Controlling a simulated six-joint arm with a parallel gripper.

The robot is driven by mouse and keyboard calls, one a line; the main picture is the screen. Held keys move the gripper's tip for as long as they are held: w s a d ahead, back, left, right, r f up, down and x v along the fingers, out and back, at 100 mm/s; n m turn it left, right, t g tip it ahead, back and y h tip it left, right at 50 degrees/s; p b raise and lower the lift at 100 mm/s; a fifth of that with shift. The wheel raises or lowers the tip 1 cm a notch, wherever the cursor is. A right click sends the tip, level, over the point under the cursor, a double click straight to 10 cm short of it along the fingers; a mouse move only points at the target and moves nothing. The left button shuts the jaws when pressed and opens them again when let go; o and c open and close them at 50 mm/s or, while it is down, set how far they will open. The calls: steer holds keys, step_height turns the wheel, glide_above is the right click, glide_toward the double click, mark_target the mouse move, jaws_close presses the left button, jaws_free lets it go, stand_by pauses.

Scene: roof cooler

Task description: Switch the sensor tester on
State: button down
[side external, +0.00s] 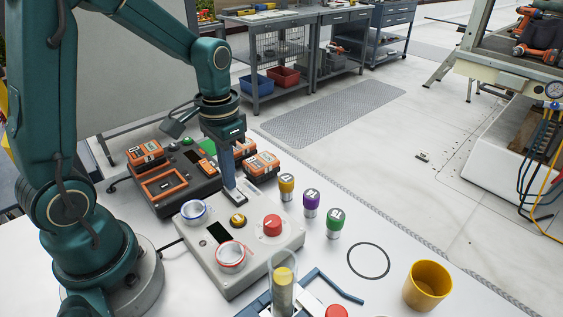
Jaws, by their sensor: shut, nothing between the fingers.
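A light grey box with a dark display, probably the sensor tester (262,262), stands on the white table in the side external view. On its top are a yellow button (238,221), a red knob or button (272,225) on a pale plate, and a small dark screen (218,232). No lit reading can be made out on the screen. My gripper (234,197) points down, shut and empty, over the back edge of the box, just behind the yellow button. Whether its tips touch the box cannot be told.
A dark charger with orange packs (145,152) stands behind. Yellow, purple and green cans (334,222) stand right. A clear tube (283,270) stands in front, a yellow cup (427,284) at right.

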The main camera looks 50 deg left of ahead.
steer(key=shift+f, duration=0.25)
steer(key=shift+r, duration=3.5)
step_height(320, 180, up, 3)
steer(key=t, duration=0.6)
glide_above(226, 212)
steer(key=s+d, duration=0.2)
steer(key=s, duration=0.3)
steer(key=shift+w+d, duration=0.15)
